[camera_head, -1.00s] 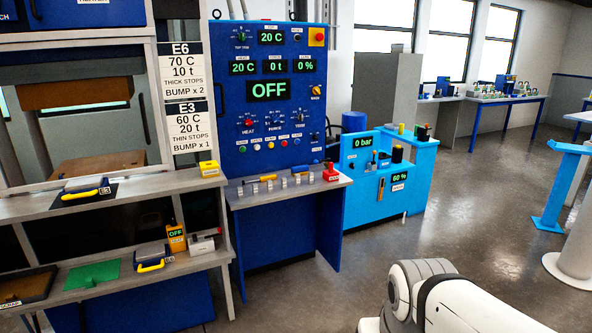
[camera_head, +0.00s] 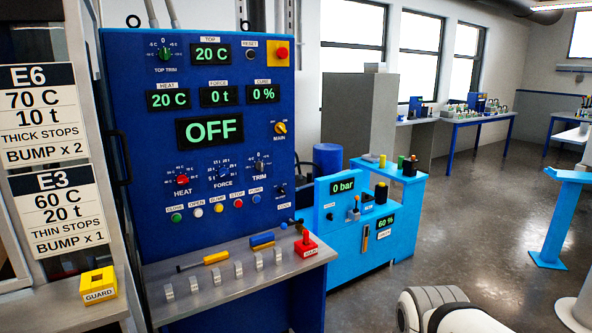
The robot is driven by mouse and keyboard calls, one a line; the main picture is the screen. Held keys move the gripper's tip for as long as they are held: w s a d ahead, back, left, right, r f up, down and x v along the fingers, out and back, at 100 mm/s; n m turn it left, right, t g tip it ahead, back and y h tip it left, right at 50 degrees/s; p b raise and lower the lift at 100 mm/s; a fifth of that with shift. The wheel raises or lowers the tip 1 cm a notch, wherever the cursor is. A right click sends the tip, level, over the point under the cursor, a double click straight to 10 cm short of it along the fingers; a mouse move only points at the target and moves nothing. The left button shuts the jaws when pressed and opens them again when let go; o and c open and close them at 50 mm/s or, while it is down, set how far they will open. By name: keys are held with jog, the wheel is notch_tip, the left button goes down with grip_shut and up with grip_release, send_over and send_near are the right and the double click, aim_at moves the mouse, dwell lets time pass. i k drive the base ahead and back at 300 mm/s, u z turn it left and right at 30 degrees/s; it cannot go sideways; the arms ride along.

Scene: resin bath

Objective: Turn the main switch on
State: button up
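The main switch (camera_head: 280,128) is a yellow-orange knob labelled MAIN at the right side of the blue control panel (camera_head: 150,125). Its handle looks tilted. The panel's large display (camera_head: 210,131) reads OFF in green. Other displays above it read 20 C, 0 t and 0 %. A white part of my arm shows at the bottom right, well away from the panel. My gripper is not in view, so its state is hidden.
A grey shelf (camera_head: 237,283) juts out below the panel, with a red block (camera_head: 306,246), a yellow-handled tool (camera_head: 216,258) and several grey clips. A light blue station (camera_head: 335,240) stands to the right. Open floor (camera_head: 475,225) lies further right.

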aim_at(279, 128)
jog(key=u, duration=0.2)
jog(key=i, duration=2.15)
jog(key=u, duration=0.3)
